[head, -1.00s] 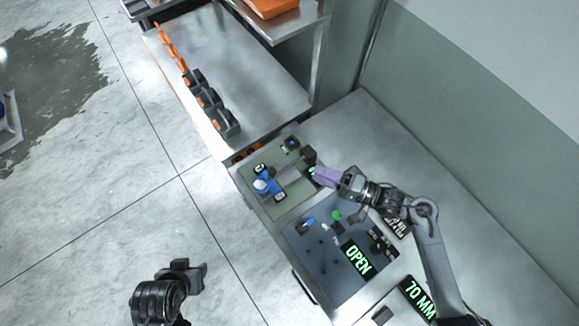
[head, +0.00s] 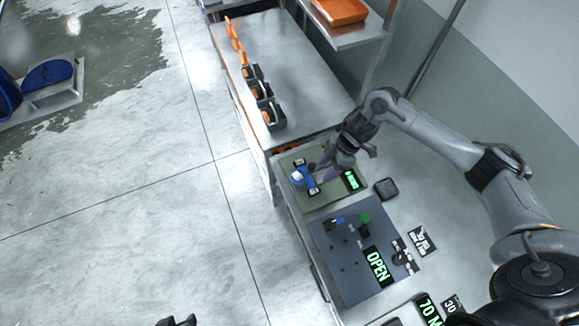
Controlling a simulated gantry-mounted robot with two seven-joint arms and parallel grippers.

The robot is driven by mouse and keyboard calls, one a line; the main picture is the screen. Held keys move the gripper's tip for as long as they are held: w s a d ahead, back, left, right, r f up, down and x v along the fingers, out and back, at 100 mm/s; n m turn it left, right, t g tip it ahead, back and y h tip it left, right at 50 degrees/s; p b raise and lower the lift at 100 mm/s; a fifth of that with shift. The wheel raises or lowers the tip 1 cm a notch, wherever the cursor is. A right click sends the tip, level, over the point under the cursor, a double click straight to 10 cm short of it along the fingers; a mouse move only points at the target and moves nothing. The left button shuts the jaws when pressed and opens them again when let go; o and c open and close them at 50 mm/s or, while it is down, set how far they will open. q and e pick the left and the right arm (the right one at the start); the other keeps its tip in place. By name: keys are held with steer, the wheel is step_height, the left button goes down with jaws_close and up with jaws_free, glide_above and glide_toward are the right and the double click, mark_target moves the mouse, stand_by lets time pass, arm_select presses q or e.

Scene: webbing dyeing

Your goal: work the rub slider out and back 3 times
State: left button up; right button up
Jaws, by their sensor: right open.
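The rub device is a green-grey plate (head: 322,202) on the bench, with a blue and white slider block (head: 303,178) on its left part and a small green-lit display (head: 351,181) on its right. My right gripper (head: 328,171) is open above this plate, just right of the slider block. Its fingers hide the middle of the device, and I cannot tell whether they touch the block. Only the tip of my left gripper (head: 178,321) shows at the bottom edge, over the floor; its jaws cannot be made out.
A blue-grey panel (head: 343,277) in front carries a green knob (head: 365,218), small levers and an OPEN display (head: 377,265). A dark square block (head: 386,189) sits right of the rub device. A wall bounds the right.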

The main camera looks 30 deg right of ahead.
mark_target(313, 165)
steer(key=w+d+r+t, duration=0.1)
steer(key=w+d+r, duration=0.2)
steer(key=w+r, duration=0.1)
steer(key=shift+h, duration=0.4)
steer(key=x, duration=1)
steer(key=shift+s+p, duration=0.1)
steer(key=shift+p, duration=0.2)
jaws_close()
